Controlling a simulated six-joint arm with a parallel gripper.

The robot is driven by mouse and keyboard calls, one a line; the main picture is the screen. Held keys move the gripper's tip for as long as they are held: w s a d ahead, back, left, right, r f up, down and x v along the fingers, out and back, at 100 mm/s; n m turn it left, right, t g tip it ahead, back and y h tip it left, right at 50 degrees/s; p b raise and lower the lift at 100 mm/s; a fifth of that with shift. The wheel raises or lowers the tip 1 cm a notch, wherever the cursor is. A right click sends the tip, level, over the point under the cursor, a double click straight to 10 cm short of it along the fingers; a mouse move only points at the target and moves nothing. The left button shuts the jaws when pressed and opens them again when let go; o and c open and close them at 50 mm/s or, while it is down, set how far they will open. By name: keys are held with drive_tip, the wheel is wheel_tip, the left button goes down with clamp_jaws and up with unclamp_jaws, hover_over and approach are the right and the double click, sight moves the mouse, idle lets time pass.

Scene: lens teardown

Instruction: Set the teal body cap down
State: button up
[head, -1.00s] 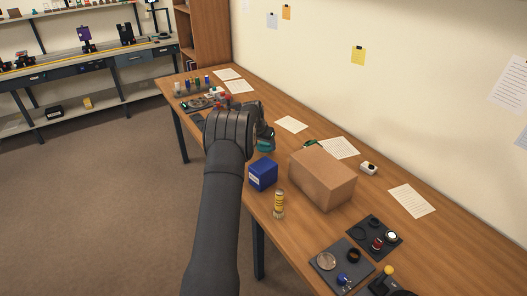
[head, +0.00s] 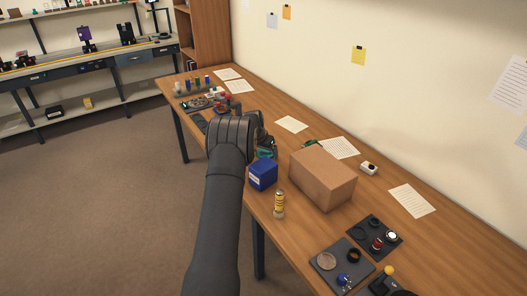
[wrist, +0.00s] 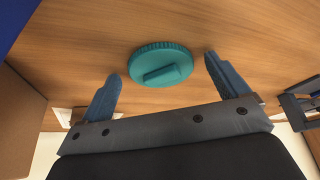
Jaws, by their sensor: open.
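The teal body cap (wrist: 160,64) is a round disc with a ribbed rim and a raised bar across its face. In the wrist view it lies on the bare wooden table top, between and just beyond my fingertips. My gripper (wrist: 162,68) is open, with a gap between each finger and the cap. In the head view the cap (head: 266,154) is a small teal patch beneath my gripper, partly hidden by it, behind the blue box.
The blue box (head: 263,175) and a large cardboard box (head: 322,178) stand close by on the table (head: 298,229). A yellow-banded cylinder (head: 279,204) stands near the front edge. A paper sheet (head: 291,124) lies behind my gripper. Dark trays (head: 375,237) hold small parts at the right.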

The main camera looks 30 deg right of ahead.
sight(264, 155)
drive_tip(key=shift+r, duration=0.1)
drive_tip(key=v, duration=1.2)
drive_tip(key=x, duration=1.1)
drive_tip(key=shift+w+d+f, duration=0.1)
drive_tip(key=shift+f, duration=0.25)
drive_tip(key=shift+d, duration=0.1)
drive_tip(key=shift+r, duration=1.4)
